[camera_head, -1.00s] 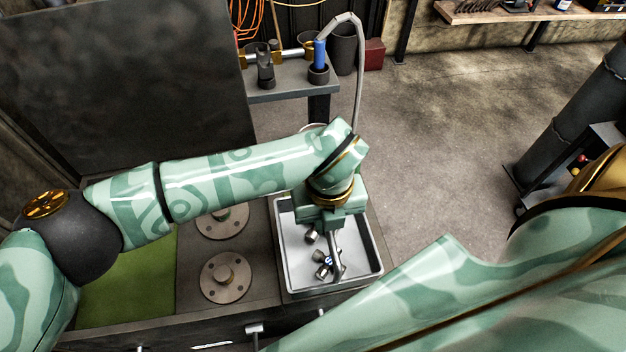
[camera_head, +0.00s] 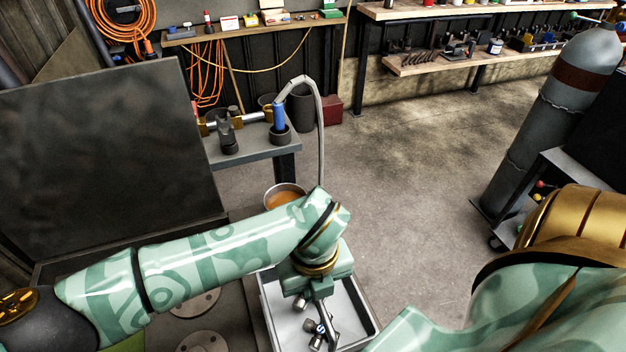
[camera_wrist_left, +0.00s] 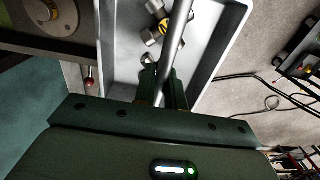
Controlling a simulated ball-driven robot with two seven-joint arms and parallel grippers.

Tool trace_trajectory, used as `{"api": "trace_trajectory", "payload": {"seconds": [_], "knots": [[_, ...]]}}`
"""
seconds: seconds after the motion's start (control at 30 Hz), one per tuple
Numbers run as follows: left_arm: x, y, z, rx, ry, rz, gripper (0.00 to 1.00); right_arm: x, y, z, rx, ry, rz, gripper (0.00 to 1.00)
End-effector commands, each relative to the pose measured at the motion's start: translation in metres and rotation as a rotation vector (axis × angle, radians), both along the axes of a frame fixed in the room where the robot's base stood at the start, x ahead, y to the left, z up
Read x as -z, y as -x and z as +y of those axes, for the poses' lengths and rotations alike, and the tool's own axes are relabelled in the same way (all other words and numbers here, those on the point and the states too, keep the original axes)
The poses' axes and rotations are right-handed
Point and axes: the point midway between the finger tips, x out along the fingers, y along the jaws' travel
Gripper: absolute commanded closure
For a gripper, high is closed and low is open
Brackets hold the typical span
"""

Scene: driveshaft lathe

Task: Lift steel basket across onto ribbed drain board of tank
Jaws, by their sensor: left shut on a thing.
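The steel basket (camera_head: 364,306) is a pale grey rectangular tray with a round bar handle above it and metal fittings inside. It is below my left gripper (camera_head: 322,294) in the head view, its near end cut off by the frame. In the left wrist view my left gripper (camera_wrist_left: 162,92) is shut on the bar handle (camera_wrist_left: 177,40), with the basket wall (camera_wrist_left: 222,42) beyond. I cannot tell whether the basket is clear of its support. I cannot make out a ribbed drain board or a tank. My right gripper is out of view.
Flanged discs (camera_head: 196,304) lie left of the basket. A dark upright panel (camera_head: 100,165) stands behind my left arm. A bucket of brown liquid (camera_head: 285,194) is just beyond that arm, near a grey stand (camera_head: 255,150) with a hose. Open floor (camera_head: 400,200) lies right; a gas cylinder (camera_head: 560,110) stands there.

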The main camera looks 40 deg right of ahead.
Motion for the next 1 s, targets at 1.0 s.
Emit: {"api": "trace_trajectory", "payload": {"seconds": [1.0], "knots": [[0.024, 0.0, -0.001, 0.0, 0.001, -0.001, 0.63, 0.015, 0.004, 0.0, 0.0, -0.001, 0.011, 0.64]]}}
